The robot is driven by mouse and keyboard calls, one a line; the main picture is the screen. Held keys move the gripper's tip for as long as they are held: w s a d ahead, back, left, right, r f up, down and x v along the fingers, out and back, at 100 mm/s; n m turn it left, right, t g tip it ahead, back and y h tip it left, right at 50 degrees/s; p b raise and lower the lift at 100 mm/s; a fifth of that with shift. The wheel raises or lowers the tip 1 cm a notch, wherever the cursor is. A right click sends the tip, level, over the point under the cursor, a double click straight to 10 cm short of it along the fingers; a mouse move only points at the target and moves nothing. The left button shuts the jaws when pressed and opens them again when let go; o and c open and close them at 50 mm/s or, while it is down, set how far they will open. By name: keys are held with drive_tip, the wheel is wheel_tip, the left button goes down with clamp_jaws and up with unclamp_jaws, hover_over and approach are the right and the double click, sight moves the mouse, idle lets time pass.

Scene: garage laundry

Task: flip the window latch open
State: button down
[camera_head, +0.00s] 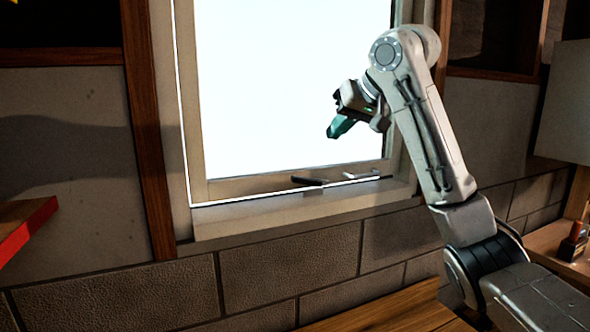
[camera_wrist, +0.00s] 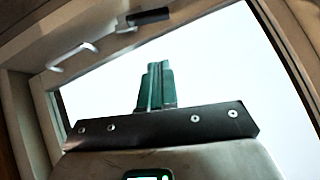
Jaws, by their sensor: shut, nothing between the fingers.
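The window (camera_head: 290,85) has a pale frame and a bright white pane. On its bottom rail sits a dark latch handle (camera_head: 309,181); it also shows in the wrist view (camera_wrist: 148,17) at the top, beyond my fingertips. A light metal bar (camera_head: 360,175) lies to its right on the rail, and in the wrist view (camera_wrist: 73,55) it is at upper left. My gripper (camera_head: 333,133) has green fingers, shut and empty, in front of the pane, above and apart from the latch. The fingers also show in the wrist view (camera_wrist: 153,75).
A pale sill (camera_head: 300,211) runs under the window, with a thin bright gap above it. Dark wooden posts (camera_head: 150,130) flank the window. A red-edged shelf (camera_head: 25,228) juts in at left. A wooden surface (camera_head: 385,312) lies below. The space between gripper and latch looks clear.

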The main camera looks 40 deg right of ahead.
drive_tip(key=p, duration=0.4)
approach(301, 178)
drive_tip(key=shift+w+d+r+x, duration=0.1)
drive_tip(key=shift+d+x, duration=0.05)
drive_tip(key=shift+x, duration=1)
drive_tip(key=shift+w+d+r+x, duration=0.1)
drive_tip(key=shift+x, duration=1.05)
drive_tip(key=shift+w+d+r+x, duration=0.1)
drive_tip(key=shift+d+x, duration=0.05)
drive_tip(key=shift+x, duration=0.95)
drive_tip(key=shift+a+f+n+h, duration=0.3)
drive_tip(key=shift+h, duration=0.1)
drive_tip(key=shift+w+a+f+n+g+h, duration=0.15)
drive_tip(key=shift+n+g+h, duration=0.1)
drive_tip(key=shift+h, duration=0.2)
drive_tip(key=shift+a+f+n+g+h, duration=0.15)
drive_tip(key=shift+f+n+h, duration=0.1)
drive_tip(key=shift+h, duration=0.2)
drive_tip(key=shift+f, duration=0.1)
